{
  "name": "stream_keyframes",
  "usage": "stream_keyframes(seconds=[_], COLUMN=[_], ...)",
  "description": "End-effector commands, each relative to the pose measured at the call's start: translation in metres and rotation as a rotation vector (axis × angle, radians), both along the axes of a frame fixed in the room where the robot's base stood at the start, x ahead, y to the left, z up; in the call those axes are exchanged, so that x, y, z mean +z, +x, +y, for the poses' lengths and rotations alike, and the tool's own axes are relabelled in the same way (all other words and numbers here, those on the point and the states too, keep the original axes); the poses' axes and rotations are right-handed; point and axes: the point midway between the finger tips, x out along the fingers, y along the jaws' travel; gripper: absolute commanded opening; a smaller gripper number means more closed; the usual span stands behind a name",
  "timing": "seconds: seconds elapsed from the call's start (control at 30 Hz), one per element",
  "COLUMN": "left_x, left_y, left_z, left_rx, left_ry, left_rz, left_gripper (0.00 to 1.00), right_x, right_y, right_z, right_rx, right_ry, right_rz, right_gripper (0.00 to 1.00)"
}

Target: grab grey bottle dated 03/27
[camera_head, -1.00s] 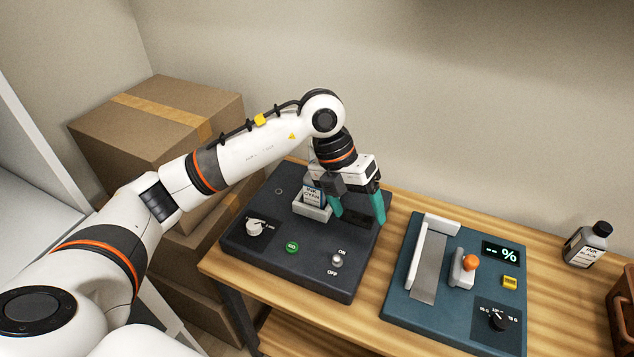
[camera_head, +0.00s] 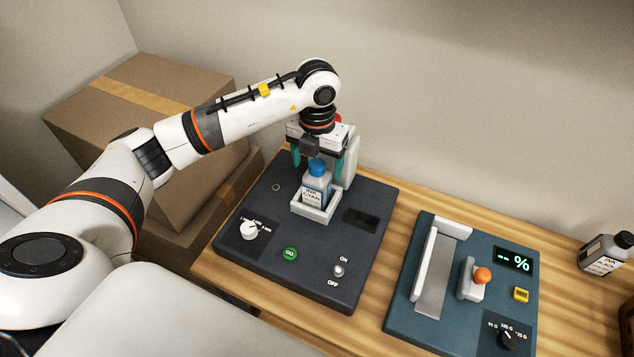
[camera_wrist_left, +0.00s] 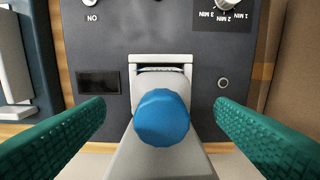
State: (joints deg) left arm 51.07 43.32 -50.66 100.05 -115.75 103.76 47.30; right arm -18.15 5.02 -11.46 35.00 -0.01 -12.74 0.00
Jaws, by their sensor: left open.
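A grey bottle with a black cap (camera_head: 605,255) stands at the far right of the table, with a white label whose date is too small to read. A bottle with a blue cap and a label reading like "INK CYAN" (camera_head: 317,187) stands upright in the light holder of the dark machine. My left gripper (camera_head: 317,162) is open above this bottle, pointing down. In the left wrist view the blue cap (camera_wrist_left: 161,117) lies between the two green fingers, apart from both. The grey bottle is far from the gripper. My right gripper is not in view.
The dark machine (camera_head: 240,262) has a dial, a green button and an on/off switch. A teal scale (camera_head: 400,315) with an orange-topped lever and a percent display sits between it and the grey bottle. Cardboard boxes (camera_head: 100,130) stand at left, and a brown object (camera_head: 627,325) at the right edge.

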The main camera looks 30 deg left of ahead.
Motion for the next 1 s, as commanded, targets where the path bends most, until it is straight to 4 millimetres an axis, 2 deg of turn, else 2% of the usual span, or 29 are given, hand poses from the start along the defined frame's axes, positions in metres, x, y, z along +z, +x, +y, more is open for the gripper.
stream_keyframes(seconds=[0.17, 0.33, 0.5, 0.73, 0.77, 1.0], left_x=[-0.012, -0.038, -0.055, -0.057, -0.057, -0.057], left_y=[-0.001, -0.003, -0.002, -0.002, -0.002, -0.002], left_z=[0.0, 0.0, 0.001, 0.001, 0.001, 0.001], left_rx=[-0.001, -0.001, -0.001, -0.002, -0.002, -0.002], left_ry=[0.001, 0.0, 0.0, 0.0, 0.0, 0.0], left_rz=[0.004, 0.004, 0.0, -0.001, -0.001, -0.001], left_gripper=[0.78, 0.78, 0.78, 0.78, 0.75, 0.36], right_x=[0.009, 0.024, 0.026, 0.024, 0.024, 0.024], right_y=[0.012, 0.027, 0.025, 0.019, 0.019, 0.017], right_z=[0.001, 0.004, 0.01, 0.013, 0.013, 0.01], right_rx=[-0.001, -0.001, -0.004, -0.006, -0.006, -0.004], right_ry=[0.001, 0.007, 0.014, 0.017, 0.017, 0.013], right_rz=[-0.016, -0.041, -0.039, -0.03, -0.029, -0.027], right_gripper=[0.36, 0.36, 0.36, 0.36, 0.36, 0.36])
